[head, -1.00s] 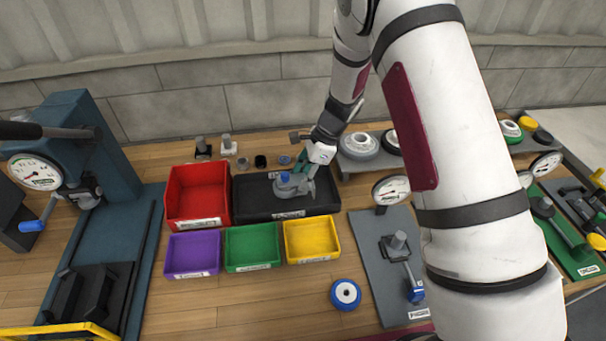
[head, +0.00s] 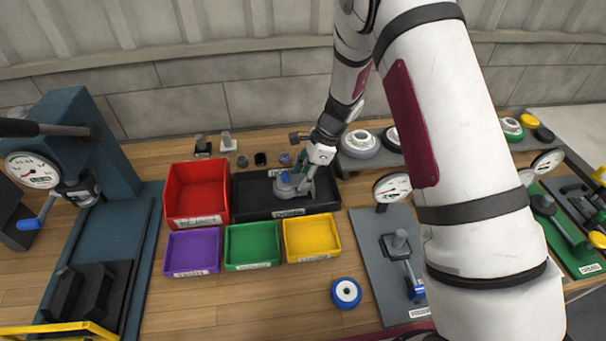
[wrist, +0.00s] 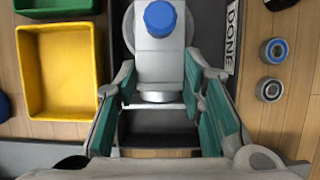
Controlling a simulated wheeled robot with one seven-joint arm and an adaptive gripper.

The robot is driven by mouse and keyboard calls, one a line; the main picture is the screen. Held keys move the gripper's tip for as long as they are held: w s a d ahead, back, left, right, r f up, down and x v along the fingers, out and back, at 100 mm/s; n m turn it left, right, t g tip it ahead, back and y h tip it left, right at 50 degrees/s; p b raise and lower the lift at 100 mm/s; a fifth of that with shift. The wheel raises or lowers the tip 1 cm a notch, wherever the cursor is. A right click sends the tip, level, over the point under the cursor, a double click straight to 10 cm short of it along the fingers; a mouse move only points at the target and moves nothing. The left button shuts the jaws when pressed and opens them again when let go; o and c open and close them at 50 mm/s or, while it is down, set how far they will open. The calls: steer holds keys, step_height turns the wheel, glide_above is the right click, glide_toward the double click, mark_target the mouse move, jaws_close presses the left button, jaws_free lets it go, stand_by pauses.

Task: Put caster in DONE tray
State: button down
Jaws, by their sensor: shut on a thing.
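The caster (head: 296,189) is a grey metal piece with a blue part on top, inside the black DONE tray (head: 264,214). In the wrist view the caster (wrist: 158,48) is at top centre, and the tray's white DONE label (wrist: 232,38) is right of it. My gripper (head: 301,168) reaches down over the tray and is shut on the caster. Its teal fingers (wrist: 165,100) flank the caster's near end in the wrist view. Whether the caster touches the tray floor, I cannot tell.
A red bin (head: 197,193) adjoins the tray on the left. Purple (head: 192,253), green (head: 252,246) and yellow (head: 312,238) bins stand in front. A blue wheel (head: 346,293) lies at front. A grey fixture board (head: 388,283) is right, and small bearings (wrist: 272,70) lie behind the tray.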

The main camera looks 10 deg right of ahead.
steer(key=shift+f, duration=0.25)
stand_by(0.4)
steer(key=shift+f+b, duration=0.7)
steer(key=shift+f, duration=0.8)
steer(key=c, duration=1)
jaws_free()
steer(key=shift+o, duration=0.2)
steer(key=v, duration=1.2)
